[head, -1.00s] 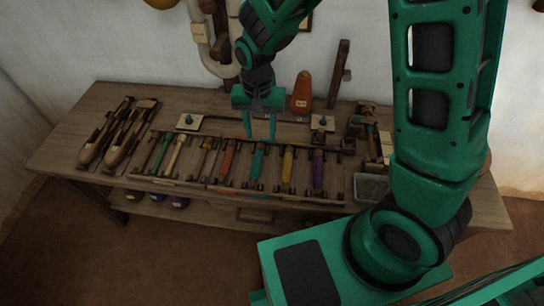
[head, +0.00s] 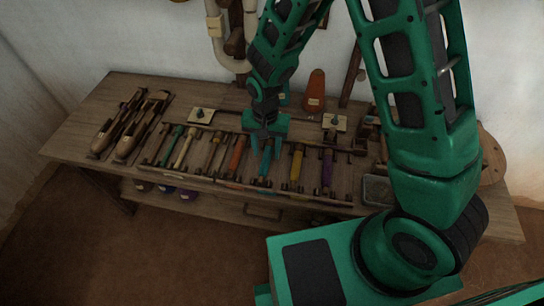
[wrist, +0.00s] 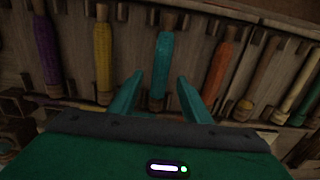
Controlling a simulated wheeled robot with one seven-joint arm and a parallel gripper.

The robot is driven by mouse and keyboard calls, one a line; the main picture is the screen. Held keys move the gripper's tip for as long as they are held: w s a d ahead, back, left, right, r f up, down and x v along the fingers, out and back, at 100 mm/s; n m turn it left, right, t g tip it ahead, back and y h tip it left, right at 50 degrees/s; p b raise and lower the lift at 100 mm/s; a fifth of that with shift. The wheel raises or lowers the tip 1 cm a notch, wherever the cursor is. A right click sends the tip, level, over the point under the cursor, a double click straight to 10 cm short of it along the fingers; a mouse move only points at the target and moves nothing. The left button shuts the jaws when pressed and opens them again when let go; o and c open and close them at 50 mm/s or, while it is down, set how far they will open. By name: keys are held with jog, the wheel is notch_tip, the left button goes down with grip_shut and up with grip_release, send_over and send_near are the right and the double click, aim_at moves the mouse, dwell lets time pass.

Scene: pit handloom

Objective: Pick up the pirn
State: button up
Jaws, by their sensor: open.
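A row of pirns wound in different colours lies in a wooden rack on the table. In the wrist view a teal pirn (wrist: 162,70) lies between the two fingers of my gripper (wrist: 160,92), with visible gaps on both sides. The fingers are open and empty. In the head view my gripper (head: 266,155) points down over the teal pirn (head: 265,168), partly covering it. A yellow pirn (wrist: 103,60) and an orange pirn (wrist: 219,66) lie on either side of it. I cannot tell the exact height of the fingertips above the teal pirn.
Purple (head: 327,168) and green (head: 170,145) pirns lie farther along the rack. Wooden shuttles (head: 133,132) lie at the table's left. An orange cone (head: 315,90) stands behind the rack. A small tray (head: 377,190) sits at the right front.

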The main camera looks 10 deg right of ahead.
jog(key=shift+f, duration=1.45)
grip_shut()
jog(key=shift+r, duration=0.15)
